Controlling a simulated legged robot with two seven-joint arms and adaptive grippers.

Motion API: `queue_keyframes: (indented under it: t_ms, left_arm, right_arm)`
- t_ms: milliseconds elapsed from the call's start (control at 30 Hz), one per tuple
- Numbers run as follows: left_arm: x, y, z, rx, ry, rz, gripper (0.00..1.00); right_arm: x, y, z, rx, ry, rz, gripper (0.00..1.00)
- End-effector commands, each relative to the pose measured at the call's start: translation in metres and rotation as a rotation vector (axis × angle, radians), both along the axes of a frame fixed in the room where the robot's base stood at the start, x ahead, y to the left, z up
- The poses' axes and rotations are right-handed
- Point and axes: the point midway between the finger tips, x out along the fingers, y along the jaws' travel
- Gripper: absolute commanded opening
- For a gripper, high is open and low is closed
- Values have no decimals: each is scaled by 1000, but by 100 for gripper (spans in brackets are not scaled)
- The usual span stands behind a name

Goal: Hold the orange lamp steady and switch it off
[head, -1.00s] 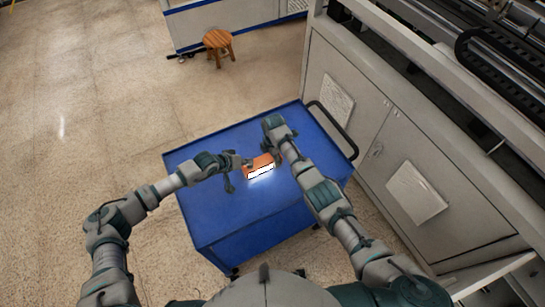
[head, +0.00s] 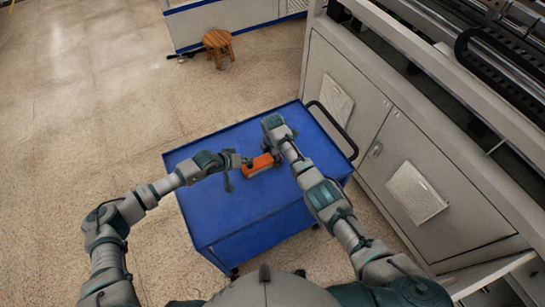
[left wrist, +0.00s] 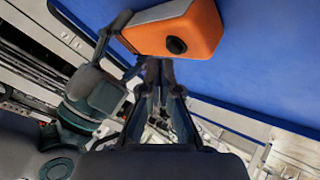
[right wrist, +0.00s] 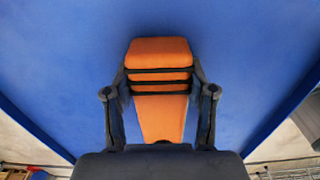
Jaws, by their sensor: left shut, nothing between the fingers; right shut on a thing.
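The orange lamp (head: 258,165) is on the blue cart top, and its front face is dark. In the left wrist view the lamp (left wrist: 185,30) shows a round black knob on its orange end. My right gripper (head: 276,153) is shut on the lamp; in the right wrist view its fingers (right wrist: 160,88) press both sides of the orange body. My left gripper (head: 245,163) is shut and empty at the lamp's left end, by the knob side. In the left wrist view its fingertips (left wrist: 158,62) are together just below the lamp; I cannot tell whether they touch it.
The blue cart (head: 235,215) has bare top around the lamp and a dark handle (head: 335,130) at its right. A grey cabinet machine (head: 370,130) stands close on the right. A wooden stool (head: 218,42) stands on open floor behind.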

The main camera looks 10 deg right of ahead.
Motion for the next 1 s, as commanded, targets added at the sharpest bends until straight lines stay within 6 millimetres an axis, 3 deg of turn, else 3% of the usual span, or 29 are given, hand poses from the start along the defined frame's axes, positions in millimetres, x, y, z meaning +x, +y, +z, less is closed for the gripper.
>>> queue_keyframes:
  t_ms: [167,700,1000]
  left_arm:
    - [0,0,3,0,-1,0,0]
    - [0,0,57,0,0,0,0]
    - [0,0,60,0,0,0,0]
  right_arm:
    - [0,0,0,0,0,0,12]
    - [0,0,0,0,0,0,12]
    - [0,0,0,0,0,0,12]
